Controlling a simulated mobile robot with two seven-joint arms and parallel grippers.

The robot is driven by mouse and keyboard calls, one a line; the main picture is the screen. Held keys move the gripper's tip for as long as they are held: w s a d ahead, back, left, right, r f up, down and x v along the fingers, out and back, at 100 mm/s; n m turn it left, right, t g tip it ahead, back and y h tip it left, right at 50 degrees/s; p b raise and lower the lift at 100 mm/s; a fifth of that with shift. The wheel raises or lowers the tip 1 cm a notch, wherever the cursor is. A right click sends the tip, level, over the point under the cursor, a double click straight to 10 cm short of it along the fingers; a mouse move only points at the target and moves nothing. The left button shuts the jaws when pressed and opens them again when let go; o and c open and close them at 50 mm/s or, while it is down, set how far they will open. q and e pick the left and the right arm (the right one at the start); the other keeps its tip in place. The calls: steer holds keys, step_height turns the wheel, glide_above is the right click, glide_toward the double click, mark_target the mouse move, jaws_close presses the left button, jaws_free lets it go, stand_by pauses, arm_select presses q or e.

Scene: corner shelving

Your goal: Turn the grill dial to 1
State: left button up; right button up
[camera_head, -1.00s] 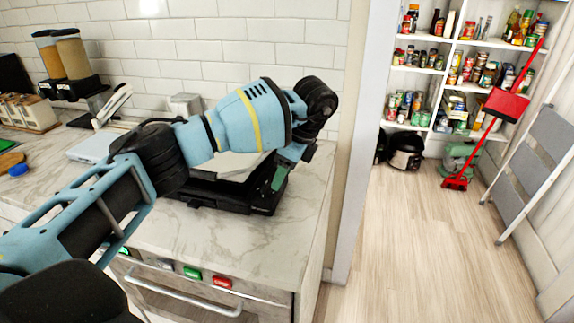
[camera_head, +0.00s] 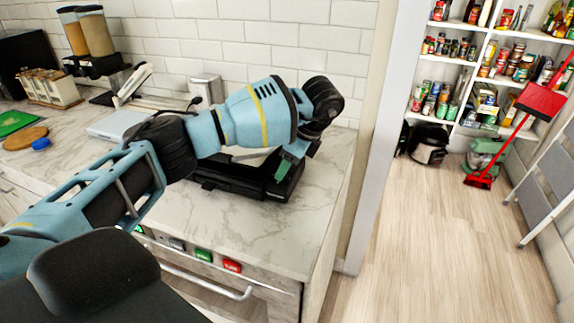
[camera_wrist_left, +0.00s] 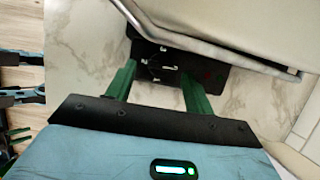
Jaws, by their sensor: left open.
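The grill (camera_head: 231,184) is a low black appliance with a pale grey lid, at the right end of the marble counter. My left arm reaches over it from the left and hides much of it. My left gripper (camera_head: 284,169) points down at its right side. In the left wrist view, the open green fingers (camera_wrist_left: 158,88) stand apart on either side of the grill's black front part. A dark round dial-like part with pale marks (camera_wrist_left: 160,66) lies between and just beyond the fingertips. Its setting cannot be read. My right gripper is out of view.
The marble counter (camera_head: 240,240) has bare room in front of the grill. A tiled wall stands behind. Open floor (camera_head: 430,240) and pantry shelves lie to the right.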

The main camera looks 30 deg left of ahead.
arm_select(q)
steer(key=shift+a+f, duration=0.15)
steer(key=shift+f, duration=0.2)
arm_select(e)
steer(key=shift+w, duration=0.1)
arm_select(q)
steer(key=shift+c, duration=0.4)
